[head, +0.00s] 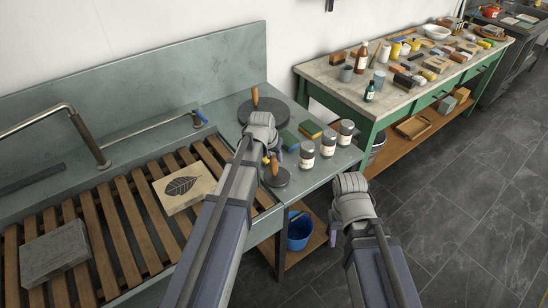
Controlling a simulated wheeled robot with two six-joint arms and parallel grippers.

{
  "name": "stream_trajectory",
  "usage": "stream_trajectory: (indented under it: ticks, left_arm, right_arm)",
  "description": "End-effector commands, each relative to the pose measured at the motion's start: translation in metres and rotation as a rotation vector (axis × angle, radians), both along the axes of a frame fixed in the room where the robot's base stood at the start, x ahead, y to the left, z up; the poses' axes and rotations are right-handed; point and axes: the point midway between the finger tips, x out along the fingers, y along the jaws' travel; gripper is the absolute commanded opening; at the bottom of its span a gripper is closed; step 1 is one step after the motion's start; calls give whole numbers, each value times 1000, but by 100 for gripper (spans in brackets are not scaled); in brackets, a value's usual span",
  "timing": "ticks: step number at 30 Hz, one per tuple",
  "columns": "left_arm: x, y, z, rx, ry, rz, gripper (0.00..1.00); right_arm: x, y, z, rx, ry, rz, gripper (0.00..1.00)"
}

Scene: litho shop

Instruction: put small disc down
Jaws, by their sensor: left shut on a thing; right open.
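My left gripper (271,158) is at the right end of the grey sink counter. It is shut on the small disc (280,179), a dark grey round plate, by its wooden handle. The disc is at the counter surface beside the slatted rack; I cannot tell whether it touches. Part of the disc is hidden behind my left arm. A larger dark disc (276,109) with an upright wooden handle lies further back on the counter. My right gripper (336,222) is open, away from the counter, over the floor side.
Several labelled jars (307,156) and sponges (310,130) stand close right of the small disc. A stone with a leaf print (181,189) and a grey slab (54,252) lie on the wooden slats. A blue bucket (299,231) is below. A cluttered green bench (364,127) stands behind.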

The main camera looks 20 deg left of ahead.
Motion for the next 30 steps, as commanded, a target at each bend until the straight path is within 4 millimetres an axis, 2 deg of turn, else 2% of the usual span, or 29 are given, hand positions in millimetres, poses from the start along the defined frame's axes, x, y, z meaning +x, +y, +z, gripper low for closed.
stream_trajectory:
  ticks: [3,4,11,23,30]
  left_arm:
    - [0,0,-4,0,-2,0,0]
    - [0,0,-3,0,0,0,41]
    - [0,0,-2,0,0,0,67]
    - [0,0,1,0,0,0,69]
    - [-7,1,22,0,0,0,69]
  right_arm:
    - [0,0,-4,0,0,0,48]
    - [0,0,-3,0,0,0,48]
    - [0,0,-3,0,0,0,48]
    - [0,0,1,0,0,0,48]
    - [0,0,22,0,0,0,48]
